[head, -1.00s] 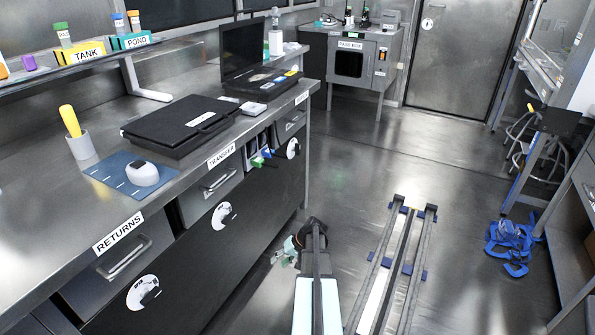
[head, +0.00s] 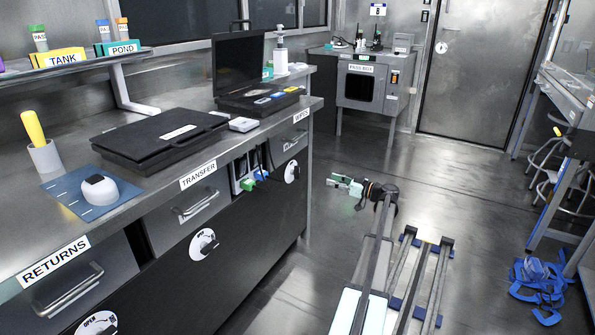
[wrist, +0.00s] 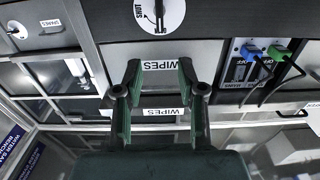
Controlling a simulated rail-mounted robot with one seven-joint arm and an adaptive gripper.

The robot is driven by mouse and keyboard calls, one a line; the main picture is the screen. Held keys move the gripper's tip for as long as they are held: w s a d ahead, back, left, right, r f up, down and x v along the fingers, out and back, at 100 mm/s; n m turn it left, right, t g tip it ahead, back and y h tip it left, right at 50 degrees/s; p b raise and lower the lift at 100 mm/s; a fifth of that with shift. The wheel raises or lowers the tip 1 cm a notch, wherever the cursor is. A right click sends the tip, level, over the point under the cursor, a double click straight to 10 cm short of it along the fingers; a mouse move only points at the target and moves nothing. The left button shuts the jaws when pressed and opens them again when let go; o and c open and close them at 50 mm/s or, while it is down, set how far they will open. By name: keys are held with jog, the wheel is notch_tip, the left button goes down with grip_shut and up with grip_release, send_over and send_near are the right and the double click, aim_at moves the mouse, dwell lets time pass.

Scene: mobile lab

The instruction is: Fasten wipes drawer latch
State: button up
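The wipes drawer (head: 287,147) is at the far end of the bench in the head view and looks pushed in. Its front (wrist: 205,53) also shows in the wrist view, with a WIPES label. The round white latch dial (head: 292,172) is on the dark panel below the drawer. In the wrist view the dial (wrist: 174,13) is cut off by the top edge, with a dark pointer and the word SHUT; its exact setting is unclear. My gripper (head: 335,181) is in front of the drawer, apart from it. In the wrist view its fingers (wrist: 159,72) are spread and empty.
Blue and green plugs with cables (wrist: 264,53) sit beside the drawer. Blue straps (head: 537,285) lie on the floor at right.

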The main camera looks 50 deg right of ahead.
aim_at(299, 170)
jog(key=w+b, duration=0.1)
jog(key=w, duration=0.4)
jog(key=w+a+b, duration=0.1)
jog(key=w+b, duration=0.1)
jog(key=w, duration=0.4)
jog(key=w+a+b, duration=0.1)
jog(key=w+b, duration=0.1)
jog(key=w, duration=0.4)
jog(key=shift+w, duration=0.1)
jog(key=shift+a, duration=0.1)
grip_shut()
jog(key=shift+f, duration=0.1)
